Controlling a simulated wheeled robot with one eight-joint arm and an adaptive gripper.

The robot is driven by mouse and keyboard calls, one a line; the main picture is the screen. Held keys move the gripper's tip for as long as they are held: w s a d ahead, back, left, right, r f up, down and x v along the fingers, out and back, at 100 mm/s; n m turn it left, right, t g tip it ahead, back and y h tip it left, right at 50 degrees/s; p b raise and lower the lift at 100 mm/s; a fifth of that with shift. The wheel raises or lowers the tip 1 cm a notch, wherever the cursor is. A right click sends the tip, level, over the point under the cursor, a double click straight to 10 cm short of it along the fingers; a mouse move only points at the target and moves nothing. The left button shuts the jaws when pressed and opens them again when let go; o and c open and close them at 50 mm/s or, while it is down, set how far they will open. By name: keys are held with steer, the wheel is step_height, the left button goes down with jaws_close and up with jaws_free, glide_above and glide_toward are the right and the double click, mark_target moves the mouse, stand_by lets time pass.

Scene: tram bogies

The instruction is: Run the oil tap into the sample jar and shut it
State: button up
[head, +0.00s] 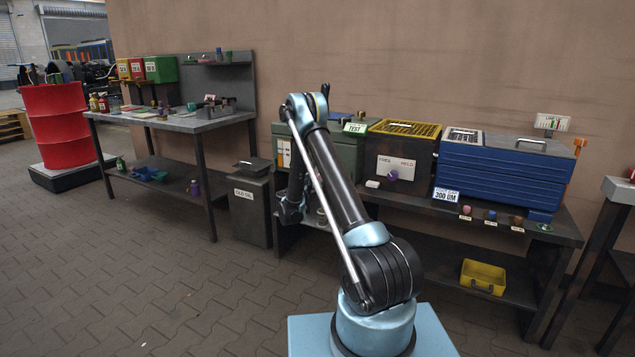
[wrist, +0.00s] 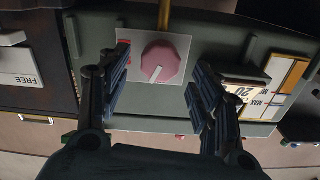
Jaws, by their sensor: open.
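A pink octagonal knob (wrist: 161,62) with a pale pointer mark sits on a white plate (wrist: 133,101) on a green housing (wrist: 222,48). My gripper (wrist: 158,72) is open, with one finger to the left of the knob and one to the right, and nothing shows held. I cannot tell whether the fingers touch the knob. In the head view my gripper (head: 291,208) hangs in front of the green cabinet (head: 347,153), and my arm hides part of that cabinet. I cannot make out the sample jar for certain, nor whether oil runs.
Right of the cabinet stand a yellow-topped box (head: 405,128) with a purple knob (head: 393,174) and a blue drawer unit (head: 490,175). A grey bin (head: 252,212) stands left of the bench. A yellow crate (head: 483,277) lies on the lower shelf. The floor in front is clear.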

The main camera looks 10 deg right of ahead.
steer(key=shift+x, duration=2.6)
steer(key=c, duration=1.1)
